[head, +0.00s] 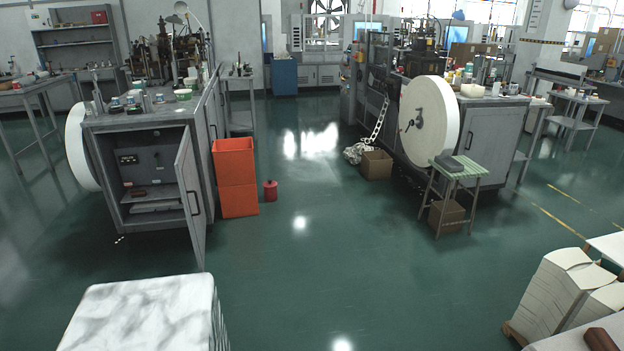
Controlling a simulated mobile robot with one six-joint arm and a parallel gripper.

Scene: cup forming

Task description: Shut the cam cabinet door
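The cam cabinet is the grey base of the machine at the left (95,150). Its grey door (190,202) stands open, hinged at the right side of the opening and swung out toward me, with a dark handle (196,202) on it. Inside show a shelf (165,192) with a small brown item and a dark control panel (128,159). A second machine cabinet at the right has a grey door (487,140) that looks shut. My gripper is not in view.
A marble-patterned stack (140,315) is in the near left foreground. A small green-topped table (460,166) stands by the right machine. The green floor (330,240) is clear in the middle.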

